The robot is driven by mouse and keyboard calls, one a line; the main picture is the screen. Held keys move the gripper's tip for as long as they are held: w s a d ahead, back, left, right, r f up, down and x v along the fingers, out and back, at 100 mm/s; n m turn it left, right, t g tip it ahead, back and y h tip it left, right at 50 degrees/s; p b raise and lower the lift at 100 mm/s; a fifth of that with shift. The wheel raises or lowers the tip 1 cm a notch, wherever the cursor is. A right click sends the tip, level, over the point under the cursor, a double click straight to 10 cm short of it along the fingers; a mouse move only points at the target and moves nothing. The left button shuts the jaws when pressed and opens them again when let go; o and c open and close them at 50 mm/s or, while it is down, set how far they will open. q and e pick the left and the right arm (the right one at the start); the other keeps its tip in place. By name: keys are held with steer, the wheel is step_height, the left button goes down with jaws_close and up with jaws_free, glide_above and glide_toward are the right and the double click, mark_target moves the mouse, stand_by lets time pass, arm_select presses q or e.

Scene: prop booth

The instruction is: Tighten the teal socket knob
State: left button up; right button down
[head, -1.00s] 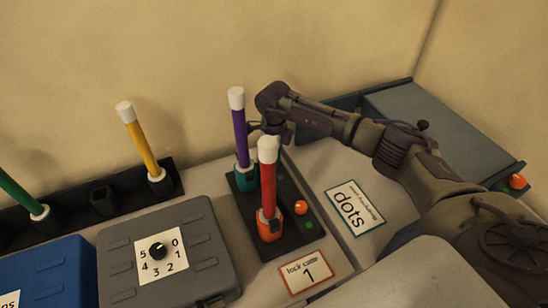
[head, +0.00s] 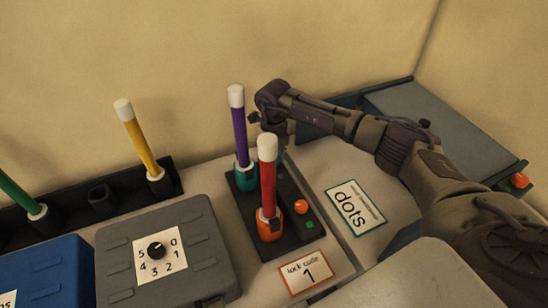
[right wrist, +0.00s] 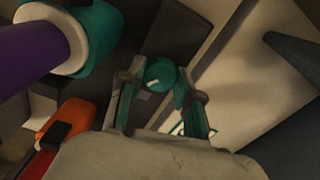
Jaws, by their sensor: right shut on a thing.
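The teal socket (head: 245,180) holds an upright purple stick (head: 239,135) with a white cap. Both also show at the upper left of the right wrist view, the teal socket (right wrist: 98,40) and the purple stick (right wrist: 28,58). The small round teal knob (right wrist: 160,73) sits beside the socket, between the fingers of my right gripper (right wrist: 158,88). The fingers are shut on the knob. In the head view my right gripper (head: 279,142) reaches down behind the red stick, and the knob is mostly hidden there. My left gripper is not in view.
A red stick (head: 268,185) stands in the orange socket (head: 269,226), close in front, with an orange knob (head: 301,207) and small green square beside it. A grey box with a dial (head: 156,251) is left.

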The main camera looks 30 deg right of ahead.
steer(key=m, duration=0.4)
steer(key=shift+r+m, duration=0.1)
steer(key=shift+m, duration=0.3)
steer(key=m, duration=0.3)
steer(key=shift+m, duration=0.3)
steer(key=m+p, duration=0.1)
steer(key=m, duration=0.3)
steer(key=shift+w, duration=0.1)
steer(key=shift+m+p, duration=0.45)
steer(key=shift+m, duration=1.35)
steer(key=c, duration=0.8)
jaws_free()
steer(key=shift+o, duration=0.2)
